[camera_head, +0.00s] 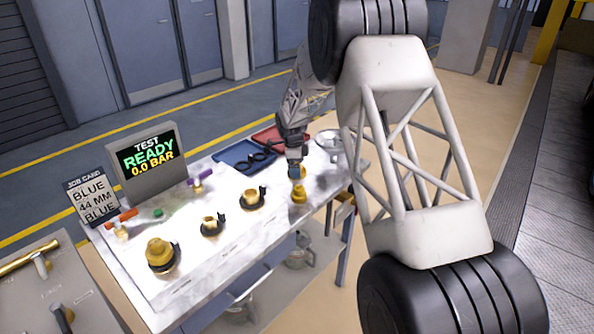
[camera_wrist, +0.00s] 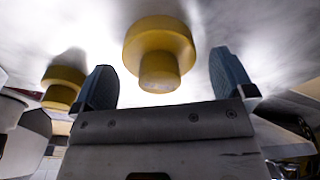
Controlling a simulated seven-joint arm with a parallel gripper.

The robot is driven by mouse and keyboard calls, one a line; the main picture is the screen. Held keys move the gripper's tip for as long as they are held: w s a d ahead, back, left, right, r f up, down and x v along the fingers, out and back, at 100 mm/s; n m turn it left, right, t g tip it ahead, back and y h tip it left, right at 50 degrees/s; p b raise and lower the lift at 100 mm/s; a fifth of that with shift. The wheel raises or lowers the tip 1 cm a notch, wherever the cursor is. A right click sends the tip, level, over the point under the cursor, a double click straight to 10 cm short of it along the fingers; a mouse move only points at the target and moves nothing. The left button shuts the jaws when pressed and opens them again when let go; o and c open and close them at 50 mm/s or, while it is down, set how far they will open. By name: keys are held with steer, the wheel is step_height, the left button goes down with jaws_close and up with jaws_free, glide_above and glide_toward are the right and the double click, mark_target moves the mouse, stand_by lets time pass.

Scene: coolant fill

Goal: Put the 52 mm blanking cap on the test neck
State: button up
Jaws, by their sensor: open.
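My gripper (camera_head: 295,172) points down over the right part of the bench with its fingers apart. A yellow stepped cap (camera_head: 299,194) stands on the bench just below the fingertips. In the wrist view this cap (camera_wrist: 160,48) lies between the two blue-grey fingers, with gaps on both sides; its narrow knob faces the camera. A second yellow cap (camera_wrist: 62,84) shows left of the left finger. Three brass-coloured fittings with black parts stand along the bench: a large one (camera_head: 159,252), a small one (camera_head: 210,223) and another (camera_head: 254,196). I cannot tell sizes or which is the test neck.
The display (camera_head: 148,158) reads "TEST READY 0.0 BAR". The job card (camera_head: 92,200) reads "BLUE 44 MM BLUE". A blue tray (camera_head: 228,153) with black loops, a red tray (camera_head: 266,134) and a pale bowl (camera_head: 329,141) are behind. Small coloured parts lie near the display.

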steer(key=shift+c, duration=0.3)
steer(key=c, duration=0.8)
steer(key=shift+r, duration=0.1)
steer(key=shift+c, duration=0.2)
steer(key=shift+r, duration=4.9)
steer(key=shift+s+a, duration=0.1)
steer(key=s+a+r, duration=0.3)
steer(key=s+a, duration=0.4)
steer(key=s, duration=0.4)
steer(key=s+a+r+m, duration=0.1)
steer(key=s+a+r, duration=0.3)
steer(key=s+a, duration=0.4)
steer(key=s, duration=0.3)
steer(key=shift+w, duration=0.1)
